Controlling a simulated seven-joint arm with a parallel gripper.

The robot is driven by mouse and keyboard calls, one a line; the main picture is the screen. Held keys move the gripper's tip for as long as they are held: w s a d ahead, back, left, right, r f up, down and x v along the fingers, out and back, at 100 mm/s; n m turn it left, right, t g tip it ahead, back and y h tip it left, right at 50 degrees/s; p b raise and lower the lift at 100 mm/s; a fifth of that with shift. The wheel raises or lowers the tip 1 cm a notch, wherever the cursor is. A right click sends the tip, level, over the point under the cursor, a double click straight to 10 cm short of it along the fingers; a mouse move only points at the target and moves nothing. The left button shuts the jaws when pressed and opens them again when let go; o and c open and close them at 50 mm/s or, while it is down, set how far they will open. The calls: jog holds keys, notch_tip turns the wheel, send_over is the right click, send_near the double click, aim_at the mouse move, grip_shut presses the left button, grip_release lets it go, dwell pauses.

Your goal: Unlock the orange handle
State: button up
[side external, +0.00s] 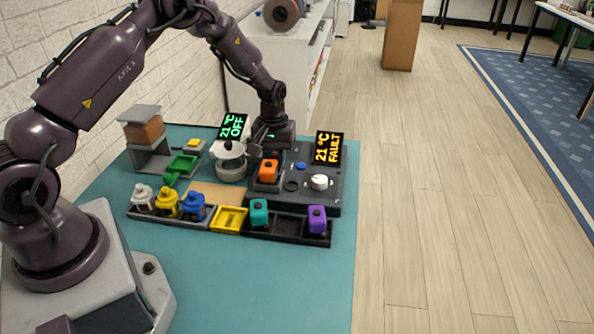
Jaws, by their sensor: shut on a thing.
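An orange block-shaped piece (268,171) with a dark spot on top sits on the dark control panel (335,193); it is the only orange handle-like part I can make out. My gripper (264,148) points down just behind it, at the panel's back left, beside the white-lidded pot. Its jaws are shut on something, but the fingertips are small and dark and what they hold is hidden. I cannot tell whether the gripper touches the orange piece. A screen (328,148) on the panel reads "21 °C FAULT" in orange.
The pot (231,161) stands close left of my gripper, before a green "21 °C OFF" screen (232,126). A white knob (319,182) is on the panel. Teal (259,212) and purple (317,219) blocks sit in a front tray. The teal mat's front (270,290) is clear.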

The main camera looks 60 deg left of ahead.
jog(key=shift+w+a, duration=0.7)
jog(key=shift+w, duration=0.15)
jog(key=o, duration=0.5)
jog(key=shift+o, duration=0.2)
notch_tip(320, 180, up, 7)
dwell(0.5)
